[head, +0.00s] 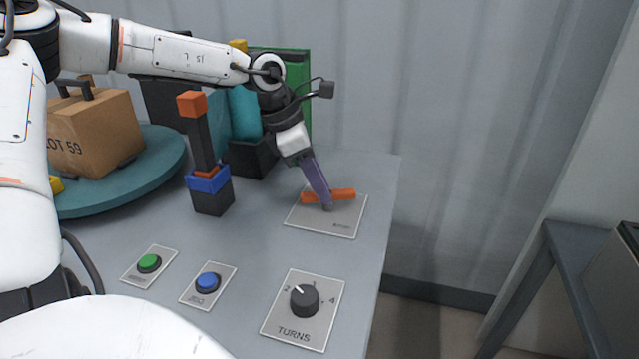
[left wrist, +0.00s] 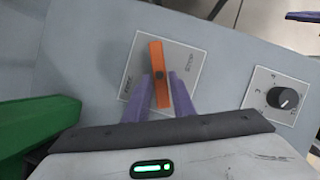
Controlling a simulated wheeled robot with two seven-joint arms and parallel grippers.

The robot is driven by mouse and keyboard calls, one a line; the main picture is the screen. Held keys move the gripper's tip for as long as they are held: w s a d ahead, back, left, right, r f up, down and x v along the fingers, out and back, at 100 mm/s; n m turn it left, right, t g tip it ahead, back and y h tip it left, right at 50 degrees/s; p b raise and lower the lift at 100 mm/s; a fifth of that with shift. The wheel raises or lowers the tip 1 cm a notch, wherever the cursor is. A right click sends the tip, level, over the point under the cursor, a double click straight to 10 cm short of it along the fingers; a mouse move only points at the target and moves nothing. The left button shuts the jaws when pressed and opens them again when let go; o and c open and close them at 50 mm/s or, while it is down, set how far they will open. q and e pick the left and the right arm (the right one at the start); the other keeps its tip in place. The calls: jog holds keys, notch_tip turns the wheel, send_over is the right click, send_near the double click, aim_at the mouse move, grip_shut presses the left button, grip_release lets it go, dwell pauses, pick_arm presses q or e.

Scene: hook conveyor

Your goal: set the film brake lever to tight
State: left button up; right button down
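The film brake lever (head: 342,194) is an orange bar on a pale label plate (head: 318,226) near the table's far right corner. It lies roughly left to right in the head view. In the left wrist view the lever (left wrist: 157,60) turns on a dark pivot, with small words on the plate (left wrist: 190,73) that I cannot read surely. My left gripper (head: 327,205) has purple fingers down at the lever. In the left wrist view its fingers (left wrist: 160,80) stand on either side of the bar, very close; whether they press it is unclear.
A TURNS dial (head: 304,300), a blue button (head: 208,281) and a green button (head: 149,263) are in front. A dark post with a blue collar (head: 208,180) stands left. A box (head: 95,130) sits on a teal turntable (head: 165,160). A purple tip (left wrist: 305,16), perhaps my right gripper, shows.

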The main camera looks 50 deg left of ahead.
pick_arm(q)
grip_shut()
jog(key=shift+w+a+f+m+b, duration=0.15)
jog(key=shift+f+m+b, duration=0.1)
jog(key=shift+m+b, duration=0.35)
jog(key=shift+m+g+b, duration=0.4)
jog(key=shift+b, duration=0.1)
jog(key=m, duration=0.1)
jog(key=m+h+b, duration=0.1)
jog(key=shift+w+a+r+m+g, duration=0.1)
jog(key=shift+a+m+g, duration=0.05)
jog(key=shift+m+g, duration=0.2)
jog(key=shift+r+m, duration=0.15)
jog(key=shift+m, duration=0.1)
jog(key=shift+o, duration=2.2)
grip_release()
